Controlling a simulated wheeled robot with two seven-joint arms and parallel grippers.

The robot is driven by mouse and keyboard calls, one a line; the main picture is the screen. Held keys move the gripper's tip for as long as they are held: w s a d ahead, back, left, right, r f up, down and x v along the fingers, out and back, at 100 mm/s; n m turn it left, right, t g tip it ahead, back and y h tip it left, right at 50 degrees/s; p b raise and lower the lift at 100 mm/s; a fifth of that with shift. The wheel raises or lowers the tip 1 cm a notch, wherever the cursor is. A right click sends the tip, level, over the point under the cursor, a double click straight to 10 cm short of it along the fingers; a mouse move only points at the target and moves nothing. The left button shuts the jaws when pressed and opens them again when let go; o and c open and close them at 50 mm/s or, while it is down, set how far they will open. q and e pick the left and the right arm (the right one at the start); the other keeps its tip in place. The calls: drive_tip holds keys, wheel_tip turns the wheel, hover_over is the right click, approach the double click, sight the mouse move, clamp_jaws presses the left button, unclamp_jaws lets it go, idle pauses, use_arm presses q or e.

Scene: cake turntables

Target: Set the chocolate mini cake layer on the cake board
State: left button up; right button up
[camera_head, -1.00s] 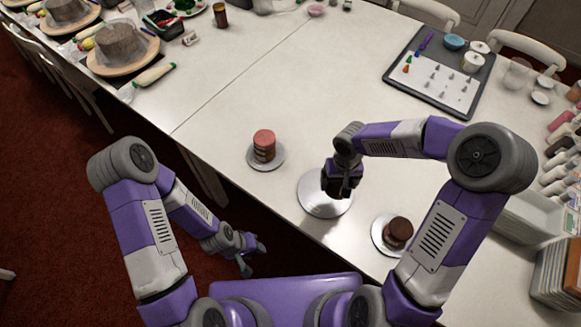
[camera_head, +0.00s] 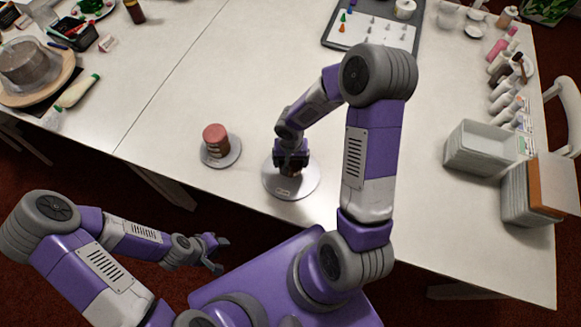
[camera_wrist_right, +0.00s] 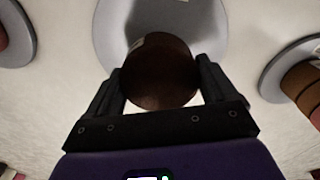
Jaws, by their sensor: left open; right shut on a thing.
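My right gripper (camera_head: 292,163) is shut on the chocolate mini cake layer, a dark brown round piece (camera_wrist_right: 160,72) between its fingers in the wrist view. It holds the layer over the round silver-grey board (camera_head: 303,188), which also shows in the wrist view (camera_wrist_right: 108,35). A shadow falls on the board; I cannot tell whether the layer touches it. In the head view the gripper mostly hides the layer. My left gripper (camera_head: 217,254) is open and empty, low beside the table's front edge.
A pink-topped layered cake (camera_head: 215,139) stands on a small grey board left of the silver one. White bins (camera_head: 485,148) stand at right.

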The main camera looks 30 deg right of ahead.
drive_tip(key=shift+f+b, duration=0.45)
drive_tip(key=shift+f, duration=1.45)
drive_tip(key=shift+f, duration=0.15)
drive_tip(key=o, duration=0.9)
drive_tip(key=shift+c, duration=0.2)
drive_tip(key=shift+r, duration=0.2)
wheel_tip(320, 180, up, 12)
drive_tip(key=p, duration=0.3)
